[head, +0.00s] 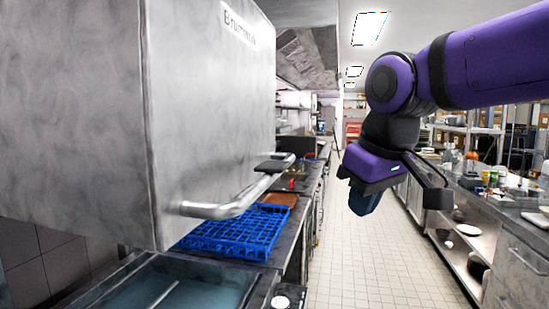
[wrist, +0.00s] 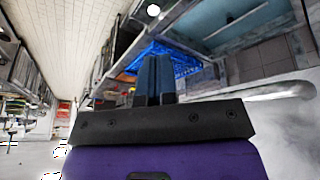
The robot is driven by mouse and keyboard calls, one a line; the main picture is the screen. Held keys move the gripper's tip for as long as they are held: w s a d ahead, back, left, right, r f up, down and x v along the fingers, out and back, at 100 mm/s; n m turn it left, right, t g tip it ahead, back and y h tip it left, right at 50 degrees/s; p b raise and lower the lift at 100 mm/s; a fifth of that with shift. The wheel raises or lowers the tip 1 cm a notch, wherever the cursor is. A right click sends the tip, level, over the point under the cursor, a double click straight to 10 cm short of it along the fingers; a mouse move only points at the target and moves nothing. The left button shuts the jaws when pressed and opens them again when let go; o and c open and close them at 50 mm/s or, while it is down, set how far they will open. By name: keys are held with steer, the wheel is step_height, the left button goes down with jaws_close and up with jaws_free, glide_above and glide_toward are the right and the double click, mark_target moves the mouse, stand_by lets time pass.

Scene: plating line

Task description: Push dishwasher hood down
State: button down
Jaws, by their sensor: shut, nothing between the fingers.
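The dishwasher hood (head: 205,100) is a large brushed-metal box at the left in the head view. It is raised, with a gap between its lower edge and the dishwasher basin (head: 140,290). A tubular metal handle (head: 235,203) sticks out from its lower front; the handle also shows in the wrist view (wrist: 270,91). My gripper (head: 365,201) hangs over the aisle to the right of the handle, apart from it. In the wrist view its two dark blue fingers (wrist: 156,78) are together, with nothing between them.
A blue dish rack (head: 238,232) sits on the counter just beyond the hood. A steel counter with shelves and dishes (head: 490,215) runs along the right. The tiled aisle floor (head: 350,265) between the counters is clear.

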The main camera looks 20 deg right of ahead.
steer(key=w+a+r+n+g, duration=0.2)
steer(key=w+a+r+n, duration=0.15)
steer(key=w+r, duration=0.65)
step_height(320, 180, up, 8)
steer(key=n+g, duration=0.2)
steer(key=n, duration=0.3)
glide_above(275, 168)
step_height(275, 168, down, 14)
steer(key=shift+s+f, duration=0.1)
steer(key=shift+f, duration=0.05)
steer(key=shift+f, duration=0.1)
step_height(275, 168, down, 43)
steer(key=shift+s+r, duration=0.2)
